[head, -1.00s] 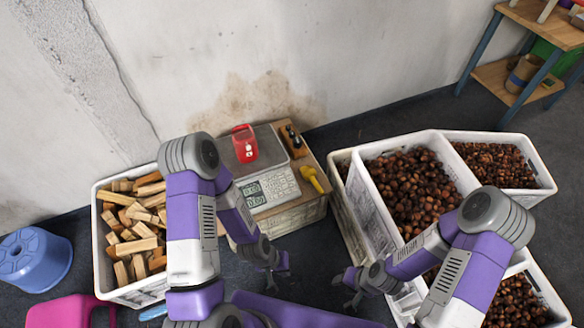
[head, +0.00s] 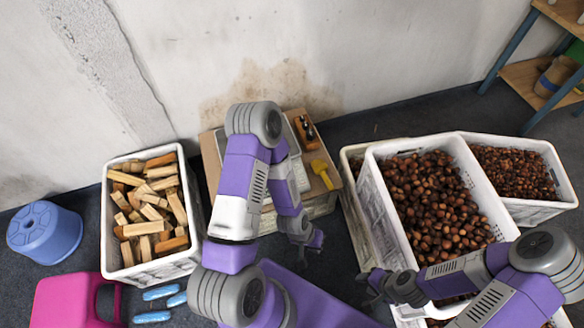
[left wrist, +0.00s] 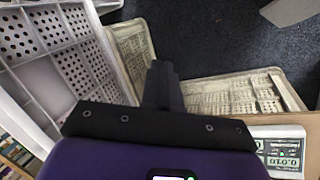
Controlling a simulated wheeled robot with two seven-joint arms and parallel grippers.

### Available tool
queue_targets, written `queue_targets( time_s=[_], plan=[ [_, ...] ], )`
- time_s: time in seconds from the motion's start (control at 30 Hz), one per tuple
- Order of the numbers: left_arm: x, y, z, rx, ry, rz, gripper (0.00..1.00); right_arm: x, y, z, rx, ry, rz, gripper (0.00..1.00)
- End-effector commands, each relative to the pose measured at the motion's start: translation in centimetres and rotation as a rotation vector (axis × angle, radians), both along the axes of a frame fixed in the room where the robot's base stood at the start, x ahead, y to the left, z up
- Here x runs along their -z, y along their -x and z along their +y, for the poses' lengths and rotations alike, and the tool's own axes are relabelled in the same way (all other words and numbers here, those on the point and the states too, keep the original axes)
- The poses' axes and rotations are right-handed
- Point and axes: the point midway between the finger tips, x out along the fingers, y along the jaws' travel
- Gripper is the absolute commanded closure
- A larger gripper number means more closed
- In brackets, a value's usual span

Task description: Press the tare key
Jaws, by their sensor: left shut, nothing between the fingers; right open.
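The scale (head: 301,176) sits on a crate-borne board by the wall. My left arm covers most of it in the head view, so the tare key cannot be made out. In the left wrist view, part of the scale's white panel and its lit display (left wrist: 283,157) show at the lower right edge. My left gripper (head: 317,241) is shut and empty, low in front of the scale's crate and apart from the panel. Its closed fingers (left wrist: 164,85) point up in the left wrist view. My right gripper (head: 368,284) is open beside the front of the chestnut crate.
A yellow tool (head: 322,174) and a small wooden holder (head: 305,131) lie right of the scale. A crate of wood blocks (head: 113,234) stands left. Chestnut crates (head: 378,200) stand right. A blue stool (head: 45,232) and pink object (head: 65,300) are at far left.

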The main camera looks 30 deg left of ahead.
Motion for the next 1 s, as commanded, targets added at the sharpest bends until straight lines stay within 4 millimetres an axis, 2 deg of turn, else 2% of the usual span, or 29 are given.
queue_targets(
  time_s=[0.13, 0.23, 0.3, 0.43, 0.53, 0.6, 0.7, 0.83, 1.0],
  plan=[
    [1.1, -7.1, 1.1, -0.146, -0.013, -0.153, 1.0, -2.3, 0.0, 0.0, 0.0, 0.0, -0.001, 0.57],
    [2.0, -13.6, 3.1, -0.305, -0.036, -0.303, 1.0, -4.2, 0.0, 0.0, 0.0, 0.0, -0.001, 0.57],
    [2.4, -17.7, 5.2, -0.43, -0.06, -0.411, 1.0, -5.4, 0.0, 0.0, 0.0, 0.0, -0.001, 0.57],
    [2.7, -23.3, 10.6, -0.667, -0.129, -0.593, 1.0, -7.5, 0.0, 0.0, 0.0, 0.0, -0.001, 0.57],
    [2.7, -25.5, 15.0, -0.829, -0.197, -0.706, 1.0, -8.8, 0.0, 0.0, 0.0, 0.0, -0.001, 0.57],
    [2.5, -26.2, 17.7, -0.923, -0.243, -0.77, 1.0, -9.5, 0.0, 0.0, 0.0, 0.0, -0.001, 0.57],
    [2.4, -26.4, 20.8, -1.022, -0.3, -0.834, 1.0, -10.2, 0.0, 0.0, 0.0, 0.0, -0.001, 0.57],
    [2.3, -26.3, 22.8, -1.087, -0.343, -0.875, 1.0, -10.5, 0.0, 0.0, 0.0, 0.0, 0.0, 0.57],
    [2.4, -26.2, 23.3, -1.101, -0.353, -0.887, 1.0, -10.5, 0.0, 0.0, 0.0, 0.0, 0.0, 0.57]
  ],
)
